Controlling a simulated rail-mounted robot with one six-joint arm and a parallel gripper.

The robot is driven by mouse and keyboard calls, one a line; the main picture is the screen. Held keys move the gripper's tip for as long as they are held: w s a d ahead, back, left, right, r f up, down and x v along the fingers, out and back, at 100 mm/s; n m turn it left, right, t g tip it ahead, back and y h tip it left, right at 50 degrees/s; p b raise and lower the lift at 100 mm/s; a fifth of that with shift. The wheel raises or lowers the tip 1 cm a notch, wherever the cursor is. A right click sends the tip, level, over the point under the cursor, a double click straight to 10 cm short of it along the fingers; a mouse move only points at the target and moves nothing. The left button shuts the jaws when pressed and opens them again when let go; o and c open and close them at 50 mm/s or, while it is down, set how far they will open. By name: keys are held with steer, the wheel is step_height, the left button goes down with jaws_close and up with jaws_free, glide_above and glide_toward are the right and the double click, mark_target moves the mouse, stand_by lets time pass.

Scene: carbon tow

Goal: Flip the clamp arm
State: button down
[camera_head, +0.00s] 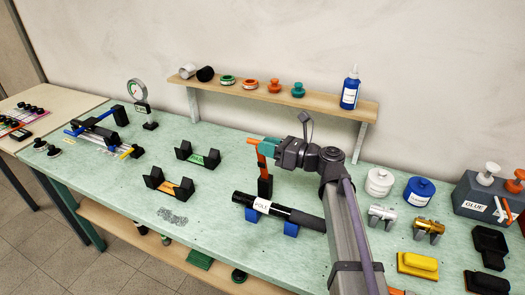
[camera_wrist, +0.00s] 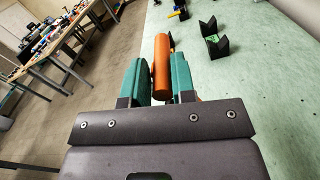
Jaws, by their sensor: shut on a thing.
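The clamp arm appears to be an orange bar (camera_head: 261,161), standing roughly upright above a small black post (camera_head: 265,187) on the green bench. My gripper (camera_head: 269,146) has teal fingers and is shut on this bar. In the wrist view, the orange bar (camera_wrist: 162,66) sits between the two teal fingers of my gripper (camera_wrist: 160,82) and reaches past their tips. The fingers hide part of the bar, and I cannot tell how it joins the post.
A black tube (camera_head: 272,212) with a white label lies on blue supports (camera_head: 291,229) in front of the post. Two black cradles, green-marked (camera_head: 198,157) and orange-marked (camera_head: 170,186), stand left. A wall shelf (camera_head: 285,98) is behind. White (camera_head: 379,182) and blue (camera_head: 419,190) jars stand right.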

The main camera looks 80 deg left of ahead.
steer(key=shift+w+a+r, duration=0.1)
steer(key=shift+w+a, duration=0.2)
steer(key=shift+a, duration=0.05)
steer(key=c, duration=1.1)
jaws_free()
steer(key=shift+o, duration=0.2)
steer(key=v, duration=1)
steer(key=shift+w+d, duration=0.3)
